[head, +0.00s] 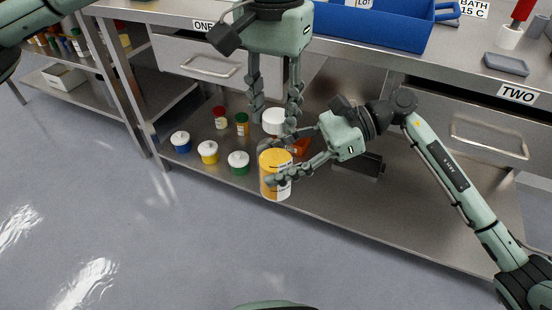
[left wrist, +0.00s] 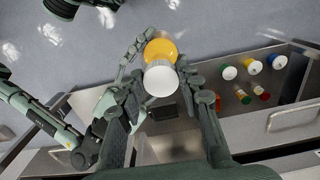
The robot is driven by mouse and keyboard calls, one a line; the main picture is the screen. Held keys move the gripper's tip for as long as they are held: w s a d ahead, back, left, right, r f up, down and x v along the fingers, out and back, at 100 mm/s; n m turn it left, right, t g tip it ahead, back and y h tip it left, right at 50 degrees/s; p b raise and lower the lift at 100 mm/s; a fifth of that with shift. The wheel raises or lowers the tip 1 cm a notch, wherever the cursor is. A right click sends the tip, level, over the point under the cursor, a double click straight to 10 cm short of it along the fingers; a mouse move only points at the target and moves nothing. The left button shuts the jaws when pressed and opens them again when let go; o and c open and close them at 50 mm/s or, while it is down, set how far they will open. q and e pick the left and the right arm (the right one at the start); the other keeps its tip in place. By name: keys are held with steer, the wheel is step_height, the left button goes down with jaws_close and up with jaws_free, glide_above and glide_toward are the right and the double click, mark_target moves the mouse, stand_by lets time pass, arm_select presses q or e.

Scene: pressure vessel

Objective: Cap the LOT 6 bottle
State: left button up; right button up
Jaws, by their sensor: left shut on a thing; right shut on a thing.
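A yellow bottle (head: 275,175) with a pale label is held between the fingers of my right gripper (head: 277,165), in front of the lower shelf. The label is too small to read. My left gripper (head: 275,112) points down and is shut on a white cap (head: 274,122), behind the bottle in the head view. In the left wrist view the white cap (left wrist: 160,79) lies between my left fingertips (left wrist: 160,82) and partly covers the yellow bottle (left wrist: 160,48). I cannot tell whether cap and bottle touch.
On the lower shelf (head: 350,210) stand small containers with blue (head: 181,141), yellow (head: 208,152), green (head: 239,162) and red (head: 220,117) colours. An orange object (head: 300,146) is partly hidden behind my right gripper. The bench above holds a blue tray (head: 370,30). Open floor lies in front.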

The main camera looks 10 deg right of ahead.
mark_target(276, 165)
stand_by(0.7)
arm_select(q)
steer(key=shift+f, duration=0.9)
steer(key=shift+f, duration=0.55)
